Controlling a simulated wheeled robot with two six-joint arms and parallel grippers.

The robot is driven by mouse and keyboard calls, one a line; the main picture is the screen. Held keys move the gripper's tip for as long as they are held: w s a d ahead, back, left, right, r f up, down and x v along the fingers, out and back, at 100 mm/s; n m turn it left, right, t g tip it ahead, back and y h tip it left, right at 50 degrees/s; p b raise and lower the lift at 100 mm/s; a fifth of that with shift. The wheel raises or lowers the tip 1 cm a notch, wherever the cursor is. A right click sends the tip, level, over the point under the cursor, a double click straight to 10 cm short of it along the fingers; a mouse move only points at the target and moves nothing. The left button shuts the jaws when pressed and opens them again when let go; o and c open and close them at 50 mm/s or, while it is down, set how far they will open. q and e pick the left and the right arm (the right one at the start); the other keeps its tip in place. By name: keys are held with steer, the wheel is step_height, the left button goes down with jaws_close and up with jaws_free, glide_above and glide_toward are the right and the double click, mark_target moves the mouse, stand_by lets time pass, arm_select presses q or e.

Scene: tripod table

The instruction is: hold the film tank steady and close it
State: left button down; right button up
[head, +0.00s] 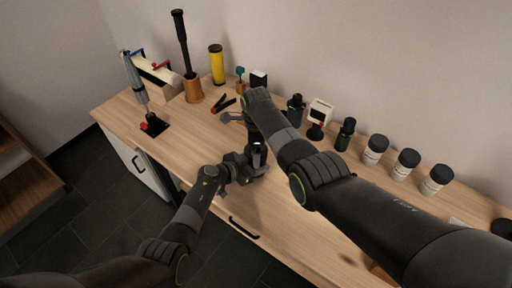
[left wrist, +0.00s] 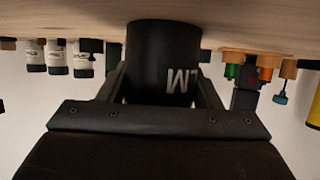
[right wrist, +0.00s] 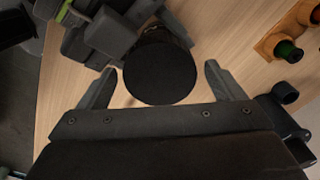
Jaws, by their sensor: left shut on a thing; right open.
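The film tank is a black cylinder with white lettering. In the left wrist view the tank (left wrist: 162,60) stands on the tabletop between the two fingers of my left gripper (left wrist: 160,85), which is shut on it. In the right wrist view the round, dark upper end of the tank (right wrist: 160,72) sits between the spread fingers of my right gripper (right wrist: 162,85), with gaps on both sides. My right gripper is open and not gripping it. In the head view my right arm hides much of this area. I cannot tell whether a lid is on the tank.
The wooden table (head: 125,115) holds several white-labelled jars (head: 407,163) and dark bottles (head: 345,134) along the back right.

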steer(key=shift+r, duration=2.2)
steer(key=shift+c, duration=0.4)
